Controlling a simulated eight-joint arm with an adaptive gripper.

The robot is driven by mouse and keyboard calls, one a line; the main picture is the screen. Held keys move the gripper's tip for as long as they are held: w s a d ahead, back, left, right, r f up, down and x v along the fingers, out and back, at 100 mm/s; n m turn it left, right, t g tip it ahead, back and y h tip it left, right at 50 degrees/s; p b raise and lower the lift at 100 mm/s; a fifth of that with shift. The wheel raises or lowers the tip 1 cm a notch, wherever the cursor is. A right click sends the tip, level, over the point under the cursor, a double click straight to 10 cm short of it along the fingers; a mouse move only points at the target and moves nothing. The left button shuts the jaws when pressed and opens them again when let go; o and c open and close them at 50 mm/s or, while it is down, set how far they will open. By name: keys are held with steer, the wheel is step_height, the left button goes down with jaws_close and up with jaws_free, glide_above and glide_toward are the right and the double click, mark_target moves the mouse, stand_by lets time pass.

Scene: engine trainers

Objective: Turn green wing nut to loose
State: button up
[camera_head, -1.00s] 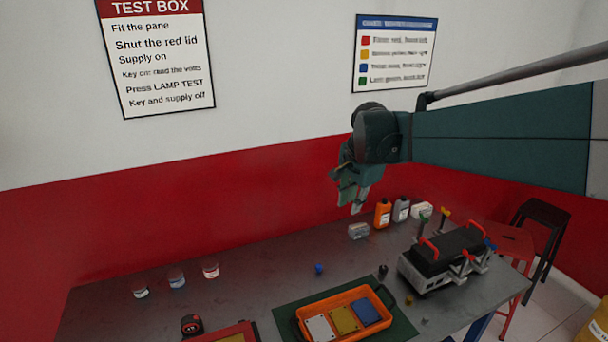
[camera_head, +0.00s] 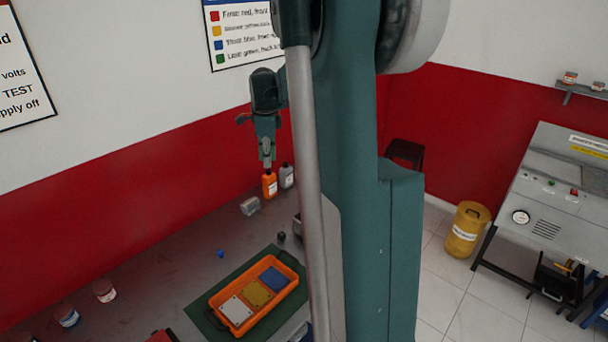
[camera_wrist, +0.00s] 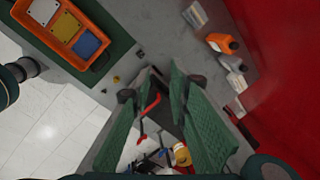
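My gripper (camera_head: 266,156) hangs in the head view with its fingers pointing down, just above the orange bottle in the picture. In the wrist view its green fingers (camera_wrist: 160,88) stand apart with nothing held between them. Beyond and between them is part of the engine trainer, with a red handle (camera_wrist: 150,105) and a yellow piece (camera_wrist: 181,154). I cannot make out the green wing nut in either current view. My arm covers most of the trainer in the head view, and the green fingers cover part of it in the wrist view.
An orange tray (camera_head: 215,300) with white, yellow and blue plates lies on a green mat (camera_head: 199,311). An orange bottle (camera_head: 269,187), a grey bottle (camera_head: 287,177) and a clear block (camera_head: 250,206) stand near the wall. A blue piece (camera_head: 220,254) lies on the bench, with clear surface around it.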

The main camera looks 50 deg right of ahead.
steer(key=d+f+m+p, duration=0.1)
steer(key=d+f+m, duration=0.2)
steer(key=d, duration=0.4)
steer(key=d+f+m+g, duration=0.1)
steer(key=d+f+m, duration=0.2)
steer(key=d, duration=0.4)
steer(key=d+f+m+y+p, duration=0.1)
steer(key=d+f+m, duration=0.2)
steer(key=d, duration=0.4)
steer(key=shift+d+f+g+p, duration=0.1)
steer(key=shift+f+g+p, duration=0.2)
steer(key=shift+f, duration=0.55)
steer(key=shift+f, duration=0.1)
steer(key=shift+f+p, duration=0.3)
steer(key=shift+f, duration=3.5)
jaws_close()
